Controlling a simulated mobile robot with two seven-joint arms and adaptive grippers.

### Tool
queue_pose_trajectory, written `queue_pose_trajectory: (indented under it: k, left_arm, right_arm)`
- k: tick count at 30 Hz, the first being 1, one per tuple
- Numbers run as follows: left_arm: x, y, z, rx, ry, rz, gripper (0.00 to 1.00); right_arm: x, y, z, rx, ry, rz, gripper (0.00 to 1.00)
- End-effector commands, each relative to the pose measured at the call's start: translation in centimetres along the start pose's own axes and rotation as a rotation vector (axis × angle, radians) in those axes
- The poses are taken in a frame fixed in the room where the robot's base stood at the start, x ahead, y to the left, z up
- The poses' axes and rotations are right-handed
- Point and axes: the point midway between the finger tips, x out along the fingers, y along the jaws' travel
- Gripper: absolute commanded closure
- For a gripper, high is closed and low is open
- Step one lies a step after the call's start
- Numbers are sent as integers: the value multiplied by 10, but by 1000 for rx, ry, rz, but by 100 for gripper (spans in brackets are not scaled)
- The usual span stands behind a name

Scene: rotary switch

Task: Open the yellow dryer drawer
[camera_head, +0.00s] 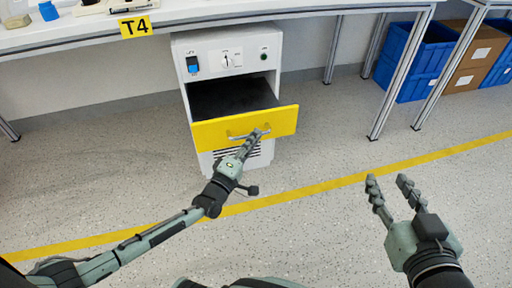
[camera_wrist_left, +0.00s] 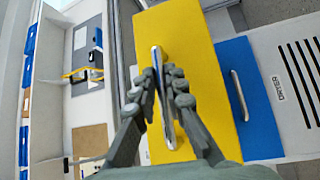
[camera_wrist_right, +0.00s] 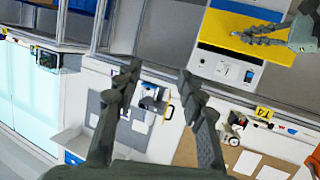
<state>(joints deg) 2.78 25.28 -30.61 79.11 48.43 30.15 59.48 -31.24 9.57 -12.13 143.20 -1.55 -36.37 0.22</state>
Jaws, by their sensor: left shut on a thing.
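The white dryer cabinet (camera_head: 208,44) stands under the bench, with a switch panel on its upper front. Its yellow drawer (camera_head: 280,123) is pulled out, and the dark inside shows from above. My left gripper (camera_head: 257,141) is shut on the metal bar handle (camera_head: 238,137) of the yellow drawer front. The left wrist view shows the fingers (camera_wrist_left: 162,92) on both sides of the handle (camera_wrist_left: 157,62). My right gripper (camera_head: 390,182) is open and empty above the floor at the right, well apart from the drawer. The yellow drawer also shows in the right wrist view (camera_wrist_right: 225,28).
A blue front (camera_wrist_left: 250,95) with its own handle lies below the yellow one in the left wrist view. Bench legs (camera_head: 396,80) stand right of the dryer. Blue crates (camera_head: 415,65) and a cardboard box (camera_head: 475,55) sit under the benches. The floor in front is clear.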

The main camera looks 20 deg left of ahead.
Motion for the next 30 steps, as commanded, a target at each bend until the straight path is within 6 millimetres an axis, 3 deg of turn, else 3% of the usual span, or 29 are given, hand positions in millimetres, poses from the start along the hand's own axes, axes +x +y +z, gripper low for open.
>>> queue_pose_trajectory:
  k: [4, 12, 13, 17, 26, 30]
  left_arm:
    - [6, 6, -3, -2, 3, 15, 100]
    - [6, 7, -3, -2, 3, 17, 100]
    - [6, 7, -3, -2, 3, 17, 85]
    - [6, 6, -3, -2, 3, 14, 69]
    - [3, 2, -2, -1, 1, 6, 68]
    - [-9, 1, -2, -1, 0, 3, 68]
  right_arm:
    - [0, -4, -10, 5, 45, -9, 60]
    - [0, -4, -10, 5, 46, -9, 60]
    - [0, -4, -10, 5, 45, -9, 60]
    - [0, -4, -10, 5, 45, -8, 60]
    - [0, -4, -9, 5, 43, -8, 60]
    - [0, -4, -9, 4, 43, -8, 60]
